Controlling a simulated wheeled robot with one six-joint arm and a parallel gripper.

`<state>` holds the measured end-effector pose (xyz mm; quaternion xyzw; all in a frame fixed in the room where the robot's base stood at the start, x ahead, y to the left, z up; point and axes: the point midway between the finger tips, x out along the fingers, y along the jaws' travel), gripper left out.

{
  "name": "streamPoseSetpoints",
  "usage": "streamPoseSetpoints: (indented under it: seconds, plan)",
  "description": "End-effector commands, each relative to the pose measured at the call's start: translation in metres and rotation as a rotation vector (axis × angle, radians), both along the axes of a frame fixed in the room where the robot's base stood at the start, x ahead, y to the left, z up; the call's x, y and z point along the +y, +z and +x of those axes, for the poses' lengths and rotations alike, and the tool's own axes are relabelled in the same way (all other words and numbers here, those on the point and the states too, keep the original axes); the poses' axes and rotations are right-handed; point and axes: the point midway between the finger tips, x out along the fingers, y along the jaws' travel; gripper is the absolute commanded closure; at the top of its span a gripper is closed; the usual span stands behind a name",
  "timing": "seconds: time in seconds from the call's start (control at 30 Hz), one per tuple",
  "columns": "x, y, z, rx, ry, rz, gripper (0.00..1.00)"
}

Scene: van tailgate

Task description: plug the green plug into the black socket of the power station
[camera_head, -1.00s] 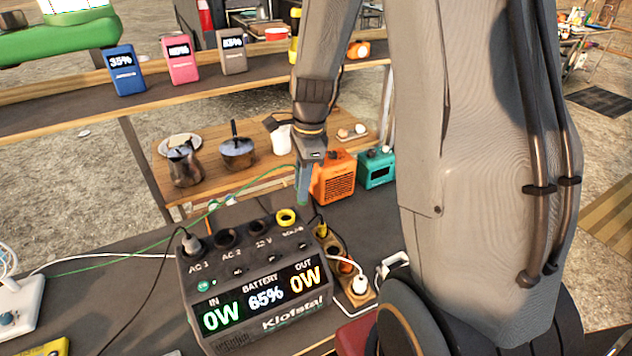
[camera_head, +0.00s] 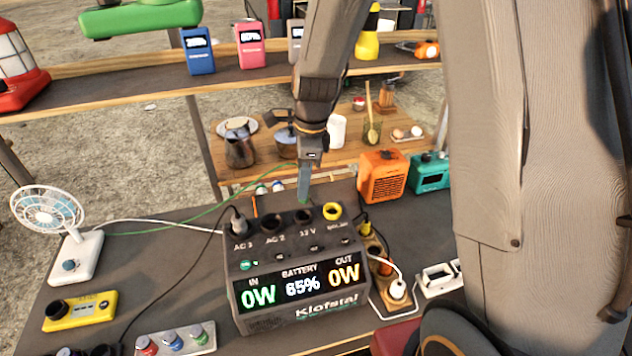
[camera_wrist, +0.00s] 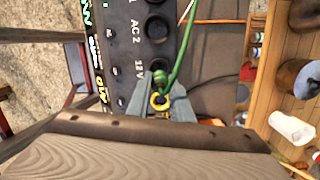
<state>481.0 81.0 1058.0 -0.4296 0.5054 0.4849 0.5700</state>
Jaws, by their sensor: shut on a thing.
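The power station (camera_head: 300,315) is a dark box on the table, with its screen facing me and a row of sockets on top. The sockets are AC 1, AC 2 (camera_head: 271,224), 12 V (camera_head: 303,217) and a yellow-ringed one (camera_head: 332,211). AC 1 holds a grey plug; AC 2 and 12 V look black. My gripper (camera_head: 304,186) points down just behind and above the 12 V socket. In the wrist view, my gripper (camera_wrist: 160,104) is shut on the green plug (camera_wrist: 163,75), near the 12 V socket. Whether it touches the socket is unclear.
A green cable (camera_head: 190,220) trails left across the table. A fan (camera_head: 65,230) and a yellow device (camera_head: 80,311) stand left. A power strip (camera_head: 395,303) and an orange radio (camera_head: 381,178) are right of the station. A shelf with pots is behind.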

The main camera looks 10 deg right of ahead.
Motion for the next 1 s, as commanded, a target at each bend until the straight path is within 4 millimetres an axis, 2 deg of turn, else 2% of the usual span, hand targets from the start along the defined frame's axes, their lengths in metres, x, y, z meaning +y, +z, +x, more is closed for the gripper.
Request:
streamPoseSetpoints:
  seconds: [0.57,1.0]
  plan:
    - [0.002,-0.002,0.001,0.000,-0.001,0.000,1.00]
    - [0.002,-0.031,0.001,0.001,-0.002,0.000,1.00]
